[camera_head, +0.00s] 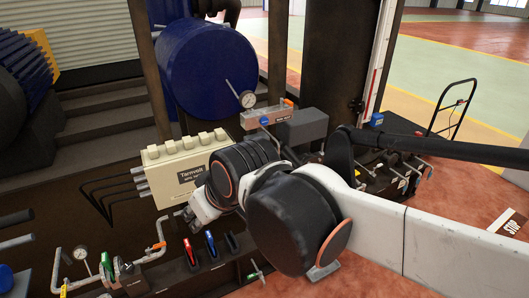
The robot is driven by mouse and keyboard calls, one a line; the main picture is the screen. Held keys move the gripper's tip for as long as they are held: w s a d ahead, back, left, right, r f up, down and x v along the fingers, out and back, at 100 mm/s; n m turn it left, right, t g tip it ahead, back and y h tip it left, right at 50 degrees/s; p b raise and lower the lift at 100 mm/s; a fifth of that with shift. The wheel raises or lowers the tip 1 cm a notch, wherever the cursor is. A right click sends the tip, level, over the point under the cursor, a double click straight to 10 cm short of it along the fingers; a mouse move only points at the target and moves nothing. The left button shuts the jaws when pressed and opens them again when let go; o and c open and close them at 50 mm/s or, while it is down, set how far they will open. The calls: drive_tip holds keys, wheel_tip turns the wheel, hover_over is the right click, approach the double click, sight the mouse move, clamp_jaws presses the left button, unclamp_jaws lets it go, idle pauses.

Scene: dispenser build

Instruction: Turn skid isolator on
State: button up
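No part is clearly readable as the skid isolator. A cream junction box (163,172) with a "Tarnvoll" label is fixed to the skid, left of the middle in the head view. Cables leave its left side. My gripper (191,216) is in front of the box's lower right corner and points down and left. It is small here and partly hidden by my own wrist, so I cannot tell whether its fingers are open or shut. My arm hides whatever lies behind it to the right of the box.
A gauge (80,254) with pipework is at lower left. A blue tank (207,67) and a valve manifold (268,117) stand behind. A black trolley (455,110) is at right on open floor.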

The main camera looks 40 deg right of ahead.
drive_tip(key=w+a+r+n+t+y, duration=0.15)
drive_tip(key=w+n, duration=0.25)
drive_tip(key=w, duration=1.1)
drive_tip(key=w+d+f+m+t+y+b, duration=0.1)
drive_tip(key=w+d+f+m+t+b, duration=0.3)
drive_tip(key=w+d, duration=0.8)
drive_tip(key=w+d+f+t+h, duration=0.1)
drive_tip(key=w+d+f, duration=0.1)
drive_tip(key=d+f, duration=0.45)
drive_tip(key=w+d+f+t+h, duration=0.1)
drive_tip(key=w+d+f, duration=0.25)
drive_tip(key=d, duration=0.65)
drive_tip(key=s+d+f+m+t+h+b, duration=0.1)
drive_tip(key=s+d+f+m+h, duration=0.2)
drive_tip(key=d+f, duration=0.5)
drive_tip(key=s+d+f+m+t+h+b, duration=0.15)
drive_tip(key=s+d+f, duration=0.3)
drive_tip(key=d, duration=0.65)
drive_tip(key=w+d+b, duration=0.2)
drive_tip(key=w+d, duration=0.1)
drive_tip(key=w, duration=1)
drive_tip(key=shift+w+d+f+n+h, duration=0.2)
drive_tip(key=shift+w+n+h, duration=0.15)
drive_tip(key=shift+n, duration=0.1)
